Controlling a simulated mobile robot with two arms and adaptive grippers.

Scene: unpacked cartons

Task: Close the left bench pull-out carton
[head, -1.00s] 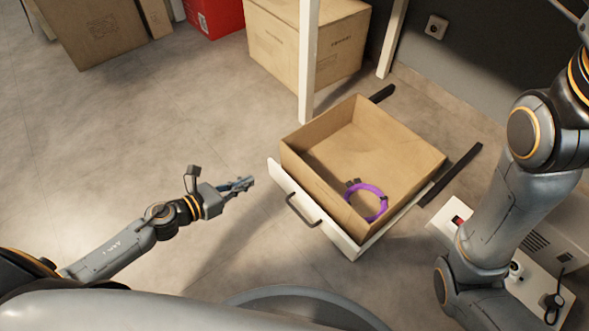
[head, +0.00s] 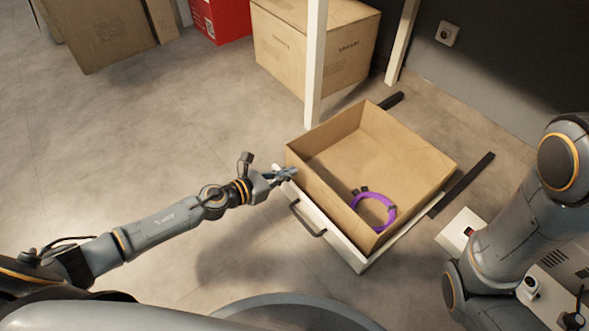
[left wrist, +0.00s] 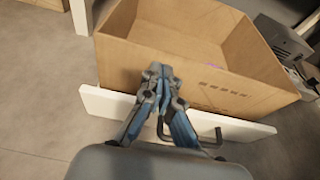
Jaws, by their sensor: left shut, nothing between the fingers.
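The pull-out carton (head: 425,158) is an open brown box behind a white front panel (head: 345,249) with a dark handle (head: 308,220). It stands pulled out on dark rails. A purple ring-shaped item (head: 391,212) lies inside it. My left gripper (head: 292,172) is shut and empty at the left end of the front panel. In the left wrist view the shut fingers (left wrist: 163,78) overlap the top edge of the white panel (left wrist: 110,103), left of the handle (left wrist: 218,136); I cannot tell whether they touch it. My right gripper is out of view.
A white bench leg (head: 315,70) stands behind the carton's left corner. A closed carton (head: 300,50) and a red box (head: 221,18) are at the back. White equipment (head: 461,229) stands at the right. The floor at left is clear.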

